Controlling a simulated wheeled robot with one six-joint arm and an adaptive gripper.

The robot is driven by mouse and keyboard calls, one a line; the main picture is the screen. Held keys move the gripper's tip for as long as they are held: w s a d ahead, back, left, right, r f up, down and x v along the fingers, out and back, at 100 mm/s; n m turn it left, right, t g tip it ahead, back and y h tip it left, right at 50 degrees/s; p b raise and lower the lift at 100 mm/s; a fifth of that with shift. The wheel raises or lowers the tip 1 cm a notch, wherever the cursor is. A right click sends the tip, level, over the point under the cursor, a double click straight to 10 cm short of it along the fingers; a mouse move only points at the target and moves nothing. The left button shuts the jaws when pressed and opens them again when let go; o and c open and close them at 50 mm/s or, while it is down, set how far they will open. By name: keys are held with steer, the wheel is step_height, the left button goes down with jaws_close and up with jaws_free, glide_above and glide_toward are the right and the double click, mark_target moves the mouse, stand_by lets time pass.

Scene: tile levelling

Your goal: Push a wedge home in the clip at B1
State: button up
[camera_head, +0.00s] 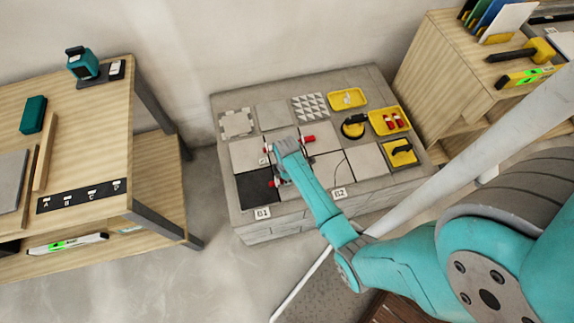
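The label B1 (263,213) is on the front edge of the grey block platform (250,227). Above it are a dark square (257,188) and pale tiles (246,154). My gripper (277,178) is over the tiles near the dark square, below my wrist; its fingers are mostly hidden and too small to read. A red wedge-like piece (309,139) shows right of my wrist. Another small red piece (274,184) shows by the gripper; I cannot tell whether it is held. A small white piece (262,161), perhaps a clip, lies at the tile joint.
Label B2 (340,193) is to the right. A yellow tray (378,126) holds red pieces; another yellow tray (335,100) holds white pieces. A black and yellow suction cup (354,127) and a yellow tool tray (409,159) stand nearby. Wooden benches (100,90) flank the platform.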

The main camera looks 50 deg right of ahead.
steer(key=shift+w+a, duration=0.25)
steer(key=shift+a, duration=0.05)
stand_by(0.9)
steer(key=o, duration=0.9)
steer(key=shift+c, duration=0.2)
steer(key=shift+r, duration=0.15)
step_height(320, 180, up, 12)
